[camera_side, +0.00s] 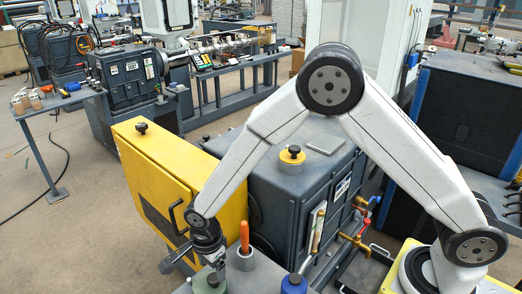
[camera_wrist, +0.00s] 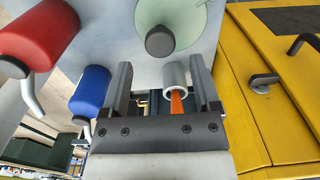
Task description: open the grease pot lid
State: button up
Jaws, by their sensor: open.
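The grease pot (camera_side: 210,286) is a pale green round pot at the bottom edge of the side view, partly hidden by my gripper. In the wrist view its pale green lid (camera_wrist: 196,18) shows at the top, with a dark round knob (camera_wrist: 160,41) in the middle. My gripper (camera_wrist: 160,70) is open, its two fingers apart with nothing held between them. The knob appears just beyond the fingertips, between their lines. In the side view my gripper (camera_side: 213,262) is directly above the pot. Whether the fingers touch the knob cannot be told.
A grey cup (camera_wrist: 175,74) with an orange-handled tool (camera_side: 244,236) stands close beside the right finger. A blue bottle (camera_wrist: 90,88) and a red bottle (camera_wrist: 42,36) are on the left in the wrist view. A yellow cabinet (camera_side: 165,165) with a dark handle stands close by.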

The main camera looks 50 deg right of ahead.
aim_at(214, 277)
jog(key=shift+f, duration=1.8)
jog(key=shift+f, duration=0.1)
jog(key=c, duration=0.8)
